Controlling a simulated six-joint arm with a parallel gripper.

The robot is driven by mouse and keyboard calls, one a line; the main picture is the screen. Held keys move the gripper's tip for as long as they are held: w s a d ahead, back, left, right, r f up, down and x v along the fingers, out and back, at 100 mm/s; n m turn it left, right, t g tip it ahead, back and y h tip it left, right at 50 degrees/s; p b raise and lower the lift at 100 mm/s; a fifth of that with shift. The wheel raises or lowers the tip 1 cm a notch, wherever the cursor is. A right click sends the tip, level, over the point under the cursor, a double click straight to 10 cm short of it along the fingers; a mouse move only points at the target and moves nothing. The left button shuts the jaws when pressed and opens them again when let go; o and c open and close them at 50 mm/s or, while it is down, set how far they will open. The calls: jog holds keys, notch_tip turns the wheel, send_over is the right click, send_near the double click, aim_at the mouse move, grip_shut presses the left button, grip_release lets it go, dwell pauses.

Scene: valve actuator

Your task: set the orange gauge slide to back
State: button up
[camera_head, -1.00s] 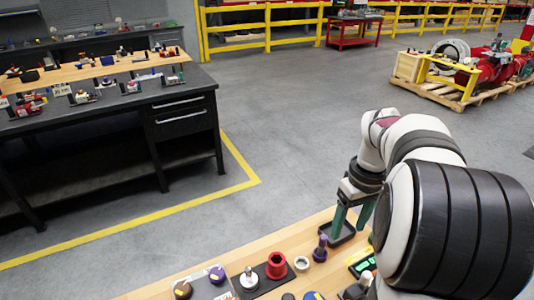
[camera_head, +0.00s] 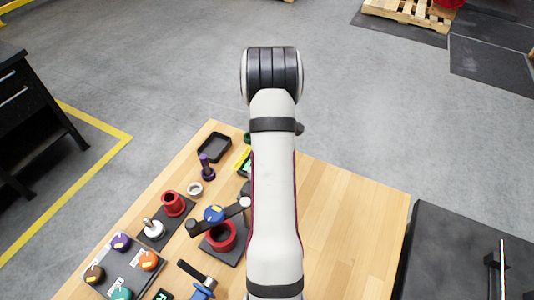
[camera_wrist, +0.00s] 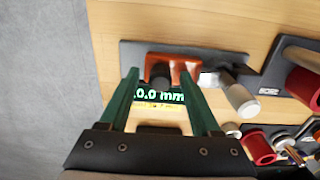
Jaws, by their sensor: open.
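In the wrist view, the orange gauge slide (camera_wrist: 172,66) is a bracket-shaped piece on a dark grey plate (camera_wrist: 225,62). A dark display reading about "0.0 mm" in green-white digits (camera_wrist: 160,97) lies just below it, partly covered by my gripper. My gripper (camera_wrist: 159,73) is open, with its two green fingers spread either side of the display. The fingertips reach the slide's level in the picture; I cannot tell whether they touch it. In the head view, a green and yellow edge of a device (camera_head: 243,160) shows beside my arm, which hides the slide and my gripper.
In the wrist view, a pale cylinder (camera_wrist: 240,97) stands right of the slide, with red cylinders beyond. In the head view, a black tray (camera_head: 214,148), a purple post (camera_head: 206,168) and a red cup (camera_head: 173,204) stand left of my arm. The table's right side (camera_head: 345,220) is clear.

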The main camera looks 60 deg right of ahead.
jog(key=shift+f, duration=0.15)
grip_shut()
dwell(1.4)
